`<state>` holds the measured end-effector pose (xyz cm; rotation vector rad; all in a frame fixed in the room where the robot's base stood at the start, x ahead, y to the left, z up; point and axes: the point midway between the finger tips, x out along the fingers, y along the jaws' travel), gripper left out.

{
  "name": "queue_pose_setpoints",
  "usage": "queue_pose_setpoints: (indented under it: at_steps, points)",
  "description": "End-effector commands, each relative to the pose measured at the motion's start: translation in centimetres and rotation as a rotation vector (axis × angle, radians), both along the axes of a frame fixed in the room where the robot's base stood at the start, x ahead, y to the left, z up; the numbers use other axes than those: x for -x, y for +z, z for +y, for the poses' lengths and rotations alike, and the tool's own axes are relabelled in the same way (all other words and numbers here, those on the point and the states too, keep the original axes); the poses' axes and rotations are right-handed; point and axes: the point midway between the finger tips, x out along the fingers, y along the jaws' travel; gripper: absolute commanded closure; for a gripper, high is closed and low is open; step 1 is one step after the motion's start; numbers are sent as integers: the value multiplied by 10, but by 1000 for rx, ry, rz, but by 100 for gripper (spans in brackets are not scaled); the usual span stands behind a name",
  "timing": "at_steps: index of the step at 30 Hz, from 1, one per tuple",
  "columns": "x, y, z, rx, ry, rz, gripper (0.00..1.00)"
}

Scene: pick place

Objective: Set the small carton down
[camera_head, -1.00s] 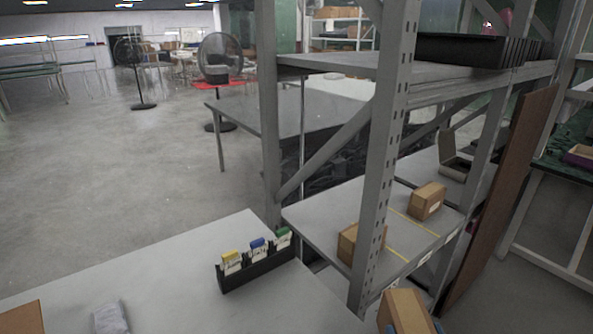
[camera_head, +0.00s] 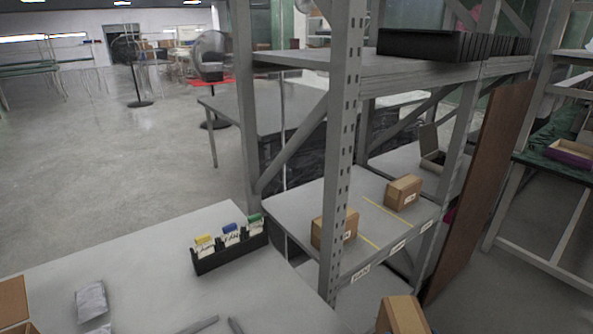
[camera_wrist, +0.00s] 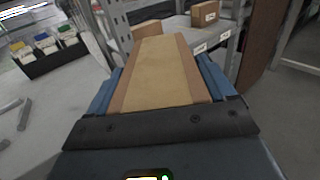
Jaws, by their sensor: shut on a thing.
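The small carton (camera_wrist: 158,72) is a brown cardboard box in the wrist view. My gripper (camera_wrist: 158,85) is shut on it, with a blue finger along each side. In the head view the held carton (camera_head: 402,316) shows at the bottom edge, in front of the shelf unit and apart from it; its lower part is cut off by the frame.
Two similar cartons stand on the lower shelf (camera_head: 290,205), one at the left (camera_head: 325,232) behind the upright (camera_head: 341,150), one farther right (camera_head: 403,192). Yellow lines divide the shelf. A table (camera_head: 150,262) at left bears a black rack (camera_head: 215,260) and grey packets (camera_head: 91,300).

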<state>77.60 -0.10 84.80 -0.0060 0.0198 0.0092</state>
Motion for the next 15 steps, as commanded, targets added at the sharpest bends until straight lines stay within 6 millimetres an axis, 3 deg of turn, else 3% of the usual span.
queue_pose_setpoints:
  at_steps: [15]
  points:
    - [14,-62,-3,-4,0,11,65]
